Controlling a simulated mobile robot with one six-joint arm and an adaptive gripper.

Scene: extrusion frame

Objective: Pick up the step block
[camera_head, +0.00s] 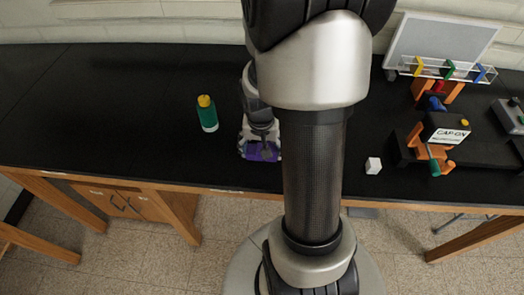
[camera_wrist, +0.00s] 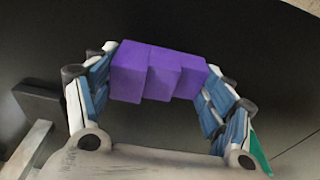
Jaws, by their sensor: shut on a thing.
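The purple step block (camera_wrist: 160,73) lies between the two fingers of my gripper (camera_wrist: 158,82) in the wrist view. The fingers touch it at its left and right ends, and the gripper is shut on it. In the head view my gripper (camera_head: 261,148) points down at the black table's front part, and the purple step block (camera_head: 262,152) shows low between its fingers. I cannot tell whether the block rests on the table or is slightly above it.
A green bottle with a yellow cap (camera_head: 207,113) stands left of my gripper. An orange clamp fixture (camera_head: 432,150) and a clear rack (camera_head: 448,70) stand farther right. The table's left side (camera_head: 90,110) is clear.

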